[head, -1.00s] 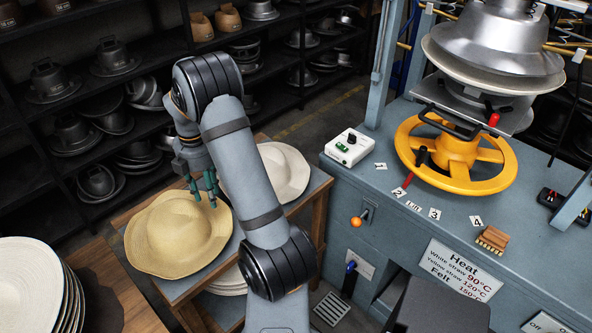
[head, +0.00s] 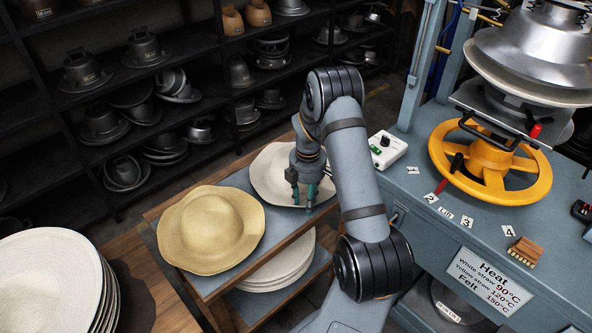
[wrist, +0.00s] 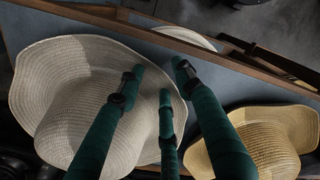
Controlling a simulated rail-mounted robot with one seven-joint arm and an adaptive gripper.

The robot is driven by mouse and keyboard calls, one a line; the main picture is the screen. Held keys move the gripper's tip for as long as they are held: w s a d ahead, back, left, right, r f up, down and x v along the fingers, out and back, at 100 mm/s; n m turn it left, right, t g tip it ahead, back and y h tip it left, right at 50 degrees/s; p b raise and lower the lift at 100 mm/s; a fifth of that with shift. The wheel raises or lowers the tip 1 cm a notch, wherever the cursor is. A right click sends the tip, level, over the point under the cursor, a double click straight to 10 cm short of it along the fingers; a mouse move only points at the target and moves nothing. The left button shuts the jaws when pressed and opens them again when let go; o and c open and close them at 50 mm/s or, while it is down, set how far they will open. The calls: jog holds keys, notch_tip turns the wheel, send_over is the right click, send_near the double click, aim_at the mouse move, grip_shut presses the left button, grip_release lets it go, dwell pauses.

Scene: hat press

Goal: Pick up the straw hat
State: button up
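Two straw hats lie crown-up on the top shelf of a wooden stand. The yellow one (head: 210,228) is on the left and clear of my gripper; it also shows at the lower right of the wrist view (wrist: 262,148). The white one (head: 268,172) is behind and right of it, and fills the left of the wrist view (wrist: 80,100). My gripper (head: 305,196) is at the white hat's near right brim, with its green fingers (wrist: 163,82) apart. Two fingers overlap the white brim and one is beside its edge. Whether they touch it, I cannot tell. The gripper looks empty.
A lower shelf holds a stack of white hats (head: 280,268). More white hats are stacked at left (head: 50,285). The blue press table (head: 430,205) with its yellow handwheel (head: 490,170) stands at right. Dark racks of hat forms (head: 140,50) line the back.

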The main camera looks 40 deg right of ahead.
jog(key=shift+f, duration=0.25)
jog(key=shift+c, duration=0.9)
grip_shut()
